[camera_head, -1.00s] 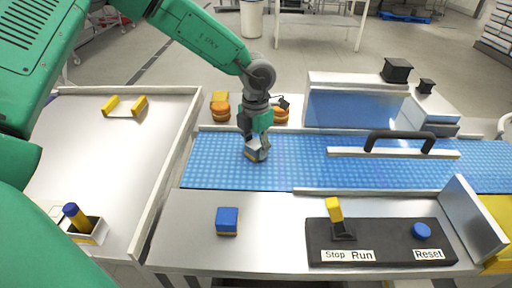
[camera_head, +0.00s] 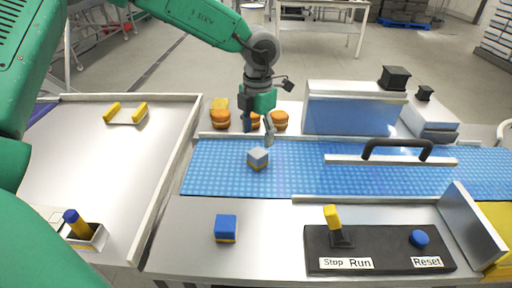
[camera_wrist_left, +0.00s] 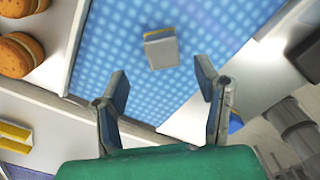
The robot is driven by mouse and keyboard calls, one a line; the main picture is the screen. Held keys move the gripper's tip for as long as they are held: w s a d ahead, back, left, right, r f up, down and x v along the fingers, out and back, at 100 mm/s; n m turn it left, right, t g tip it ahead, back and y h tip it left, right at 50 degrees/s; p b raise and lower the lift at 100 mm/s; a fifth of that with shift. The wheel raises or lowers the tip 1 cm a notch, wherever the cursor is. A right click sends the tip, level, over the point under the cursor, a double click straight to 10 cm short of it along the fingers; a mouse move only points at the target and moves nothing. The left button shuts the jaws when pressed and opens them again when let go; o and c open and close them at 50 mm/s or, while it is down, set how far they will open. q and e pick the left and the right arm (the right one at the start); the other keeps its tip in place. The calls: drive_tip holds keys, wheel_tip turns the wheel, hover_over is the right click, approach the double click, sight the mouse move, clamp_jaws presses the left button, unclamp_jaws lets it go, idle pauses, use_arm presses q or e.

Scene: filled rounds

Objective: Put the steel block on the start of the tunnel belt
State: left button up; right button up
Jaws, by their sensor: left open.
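The steel block (camera_head: 257,158), a grey cube with a yellow base, sits on the near-left part of the blue tunnel belt (camera_head: 210,165). In the left wrist view the block (camera_wrist_left: 161,51) lies on the belt, ahead of the fingers and apart from them. My left gripper (camera_head: 258,130) is open and empty, above and behind the block in the head view. Its two fingers spread wide in the left wrist view (camera_wrist_left: 163,88). My right gripper is not in view.
A blue block (camera_head: 226,228) stands on the bench in front of the belt. A control box (camera_head: 380,250) with a yellow lever and blue button is at the front right. The tunnel (camera_head: 355,105) and a black handle (camera_head: 398,143) stand along the belt. Burger-like items (camera_head: 220,119) sit behind it.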

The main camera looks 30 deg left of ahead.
sight(257, 151)
use_arm(q)
drive_tip(key=shift+r, duration=2.35)
